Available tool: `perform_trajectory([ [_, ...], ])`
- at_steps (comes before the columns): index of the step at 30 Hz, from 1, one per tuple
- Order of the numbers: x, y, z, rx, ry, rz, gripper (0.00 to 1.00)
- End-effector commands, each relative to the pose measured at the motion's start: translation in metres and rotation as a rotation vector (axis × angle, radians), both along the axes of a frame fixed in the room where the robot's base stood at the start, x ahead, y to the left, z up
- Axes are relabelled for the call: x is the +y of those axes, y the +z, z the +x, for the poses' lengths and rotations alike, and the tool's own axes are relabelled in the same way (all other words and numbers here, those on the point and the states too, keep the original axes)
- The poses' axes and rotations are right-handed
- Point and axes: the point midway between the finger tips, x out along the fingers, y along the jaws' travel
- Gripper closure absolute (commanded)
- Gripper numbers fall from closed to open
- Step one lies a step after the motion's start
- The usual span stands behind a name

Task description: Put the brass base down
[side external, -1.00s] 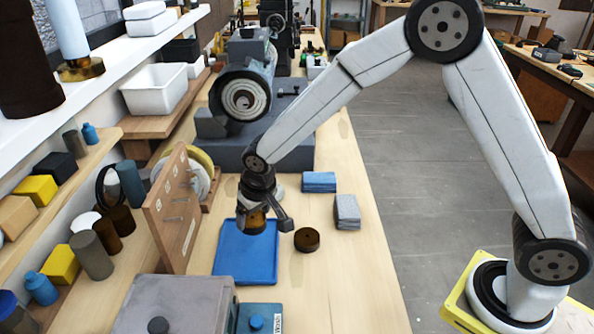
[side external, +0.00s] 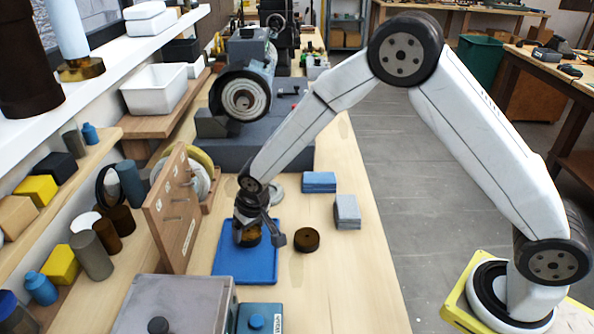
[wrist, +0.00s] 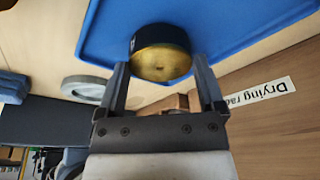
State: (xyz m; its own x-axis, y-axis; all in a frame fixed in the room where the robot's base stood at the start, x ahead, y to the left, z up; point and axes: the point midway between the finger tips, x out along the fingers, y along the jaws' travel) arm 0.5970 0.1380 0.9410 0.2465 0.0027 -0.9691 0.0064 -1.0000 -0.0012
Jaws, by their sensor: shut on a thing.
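The brass base (wrist: 161,64), round with a gold face and a dark side, is between the two fingers of my gripper (wrist: 161,74) in the wrist view. In the side view my gripper (side external: 252,228) is shut on it over the upper part of the blue tray (side external: 246,268). The base shows there as a small brown-gold piece (side external: 247,240) low between the fingers. I cannot tell whether its underside touches the tray. The rest of the tray is empty.
A brown round puck (side external: 306,240) stands just right of the tray. Blue blocks (side external: 319,182) and a grey block (side external: 347,212) lie further right. A wooden drying rack (side external: 172,215) stands close on the left. A grey box (side external: 175,306) is in front.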

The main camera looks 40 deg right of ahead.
Motion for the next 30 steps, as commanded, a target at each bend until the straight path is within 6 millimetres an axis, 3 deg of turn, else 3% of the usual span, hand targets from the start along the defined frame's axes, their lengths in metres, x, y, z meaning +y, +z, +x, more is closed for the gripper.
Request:
perform_trajectory([
  [12, 0.000, -0.002, 0.001, -0.003, 0.000, 0.001, 0.72],
  [13, 0.000, -0.003, 0.000, -0.001, 0.000, 0.000, 0.06],
  [14, 0.000, -0.003, 0.000, -0.001, 0.000, 0.000, 0.00],
  [30, 0.000, 0.008, -0.001, -0.003, -0.001, 0.001, 0.00],
])
